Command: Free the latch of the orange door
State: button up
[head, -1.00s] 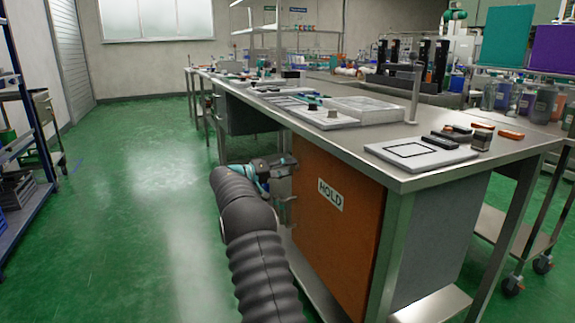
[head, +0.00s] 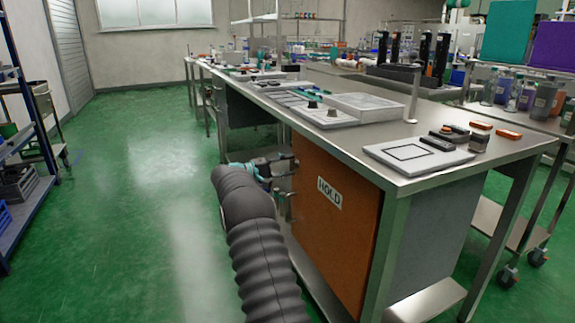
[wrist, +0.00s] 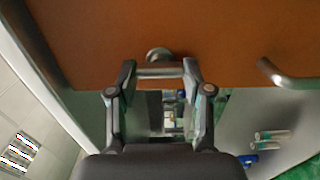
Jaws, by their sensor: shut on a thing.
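The orange door (head: 335,235) is on the near end of the long bench and carries a HOLD label (head: 330,192). In the head view, my gripper (head: 292,168) is at the door's upper left edge. In the wrist view, my gripper (wrist: 160,72) has its two fingers on either side of a short metal latch lever (wrist: 160,71), shut on it. The lever's round boss shows just behind it, against the orange door (wrist: 220,35). A bent metal handle (wrist: 285,76) is on the door to the right, apart from my fingers.
The steel bench top (head: 350,140) overhangs the door and holds trays and small dark items. Green floor (head: 140,200) is clear to the left. A blue-framed shelf (head: 25,130) stands at the far left. A wheeled cart (head: 510,215) is at the right.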

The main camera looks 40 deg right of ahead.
dwell(0.3)
jog(key=o, duration=1.2)
jog(key=shift+c, duration=0.2)
jog(key=shift+a, duration=0.1)
jog(key=v, duration=1.1)
jog(key=shift+a, duration=0.4)
jog(key=shift+w, duration=0.1)
